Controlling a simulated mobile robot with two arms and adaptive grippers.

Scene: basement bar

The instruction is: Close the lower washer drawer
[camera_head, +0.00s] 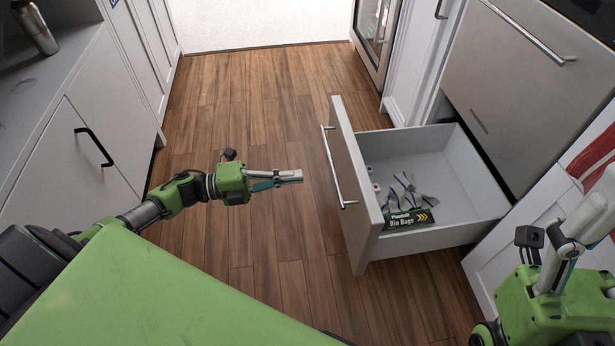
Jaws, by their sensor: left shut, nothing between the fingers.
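The lower washer drawer (353,181) is pulled far out from the cabinet on the right, its front facing left with a long metal bar handle (331,168). Inside lie a box of bin bags (408,219) and several small bottles or tools (404,188). My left gripper (299,176) is shut and empty. It points right at the drawer front and appears a short way left of the handle; I cannot tell the exact gap. My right gripper (606,180) is at the right edge, its fingertips partly cut off, so its opening is unclear.
Above the drawer is a closed steel appliance front (524,84) with a bar handle. A red-striped cloth (594,152) hangs at the right. White cabinets (66,165) line the left. The wooden floor (255,110) between is clear.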

